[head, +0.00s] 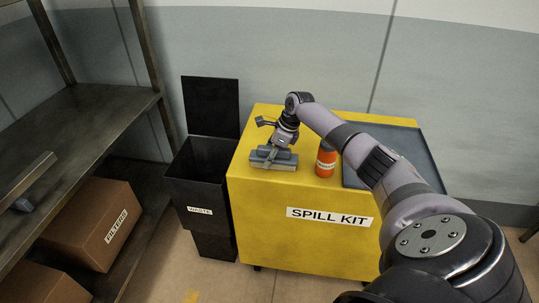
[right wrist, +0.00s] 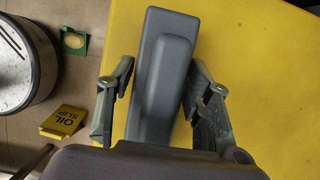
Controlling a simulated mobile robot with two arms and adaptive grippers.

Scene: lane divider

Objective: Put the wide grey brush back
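The wide grey brush (head: 274,160) lies on top of the yellow spill kit cart (head: 300,242), near its left end. In the right wrist view the brush (right wrist: 151,85) is a long grey block with a narrower rounded raised part on top. My right gripper (right wrist: 163,68) reaches down over it, one finger on each side. A gap shows between the left finger and the brush; the right finger is very close to the brush, and I cannot tell if it touches. In the head view the gripper (head: 275,141) partly covers the brush. My left gripper is not in view.
An orange container (head: 326,162) stands just right of the brush. A dark tray (head: 404,150) lies behind my arm. A black waste bin (head: 203,175) with its lid up stands left of the cart. A shelf (head: 85,125) with cardboard boxes (head: 95,222) is at the far left.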

